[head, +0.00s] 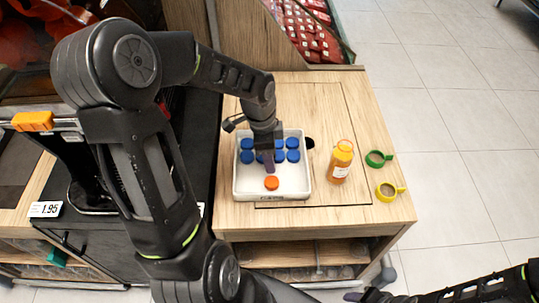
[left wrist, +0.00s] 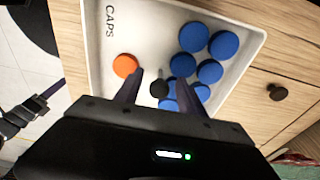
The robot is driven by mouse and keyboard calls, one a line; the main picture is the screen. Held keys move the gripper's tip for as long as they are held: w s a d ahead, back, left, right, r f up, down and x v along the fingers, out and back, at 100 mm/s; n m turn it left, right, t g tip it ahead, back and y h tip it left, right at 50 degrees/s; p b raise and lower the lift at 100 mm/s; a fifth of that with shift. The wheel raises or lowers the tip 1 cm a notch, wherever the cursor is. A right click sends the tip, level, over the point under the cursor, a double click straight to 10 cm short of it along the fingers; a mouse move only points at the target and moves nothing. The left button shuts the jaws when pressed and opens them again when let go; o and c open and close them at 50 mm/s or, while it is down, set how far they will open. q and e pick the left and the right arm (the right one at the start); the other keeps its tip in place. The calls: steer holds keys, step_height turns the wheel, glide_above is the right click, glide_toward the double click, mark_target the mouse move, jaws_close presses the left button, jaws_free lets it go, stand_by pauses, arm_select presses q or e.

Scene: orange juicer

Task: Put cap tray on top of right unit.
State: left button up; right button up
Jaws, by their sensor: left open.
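The white cap tray (head: 240,186), marked CAPS in the left wrist view (left wrist: 108,55), rests on the wooden top of the right unit (head: 345,205). It holds several blue caps (head: 292,156) towards its far side and one orange cap (head: 271,183) near its front. My left gripper (head: 268,162) points down into the tray, between the orange cap and the blue caps. Its fingers are apart with nothing held between them, and they partly hide some blue caps. My right gripper (head: 358,296) is low at the bottom edge, mostly cut off.
An orange juice bottle (head: 341,162) stands right of the tray. A green ring (head: 378,159) and a yellow ring (head: 389,191) lie near the unit's right edge. A dark round knob (head: 309,143) sits beside the tray. The front right of the top is clear.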

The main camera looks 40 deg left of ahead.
arm_select(q)
steer(key=shift+r, duration=0.1)
step_height(320, 180, up, 12)
steer(key=a+p, duration=0.1)
steer(key=shift+s, duration=0.45)
stand_by(0.5)
